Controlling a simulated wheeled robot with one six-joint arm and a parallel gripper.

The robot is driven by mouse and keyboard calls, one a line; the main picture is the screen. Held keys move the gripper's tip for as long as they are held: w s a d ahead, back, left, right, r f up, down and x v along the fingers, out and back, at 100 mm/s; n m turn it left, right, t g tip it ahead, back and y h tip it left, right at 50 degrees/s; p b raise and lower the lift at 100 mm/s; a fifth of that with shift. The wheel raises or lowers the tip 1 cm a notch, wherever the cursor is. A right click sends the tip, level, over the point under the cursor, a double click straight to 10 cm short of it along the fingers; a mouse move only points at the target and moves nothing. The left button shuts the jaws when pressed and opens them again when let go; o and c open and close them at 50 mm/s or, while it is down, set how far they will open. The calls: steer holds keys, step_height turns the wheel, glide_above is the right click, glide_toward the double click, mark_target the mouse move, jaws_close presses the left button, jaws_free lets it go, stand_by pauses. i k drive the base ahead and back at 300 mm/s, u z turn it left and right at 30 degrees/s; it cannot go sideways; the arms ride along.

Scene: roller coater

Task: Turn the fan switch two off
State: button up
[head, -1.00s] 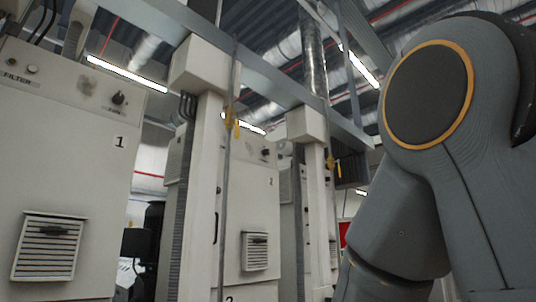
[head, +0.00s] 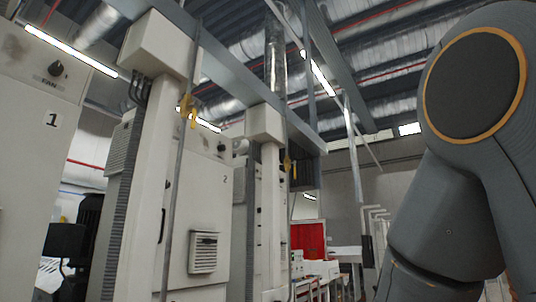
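A tall pale cabinet marked 2 (head: 208,215) stands in the middle distance, with a vent low on its front. A small dark knob (head: 221,147) sits near its top; its label and setting are too small to read. A nearer cabinet marked 1 (head: 28,150) stands at the left edge, with a black knob (head: 56,68) above the word FAN. My arm fills the right side of the head view. My gripper is out of view.
Pale posts (head: 145,170) with conduits stand between the cabinets. A dark machine (head: 72,240) sits in the gap at lower left. A red panel (head: 311,238) and white equipment stand farther back. Beams and ducts run overhead.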

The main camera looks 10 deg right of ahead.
mark_target(220, 147)
steer(key=z, duration=0.65)
steer(key=i, duration=2.1)
steer(key=u, duration=1.05)
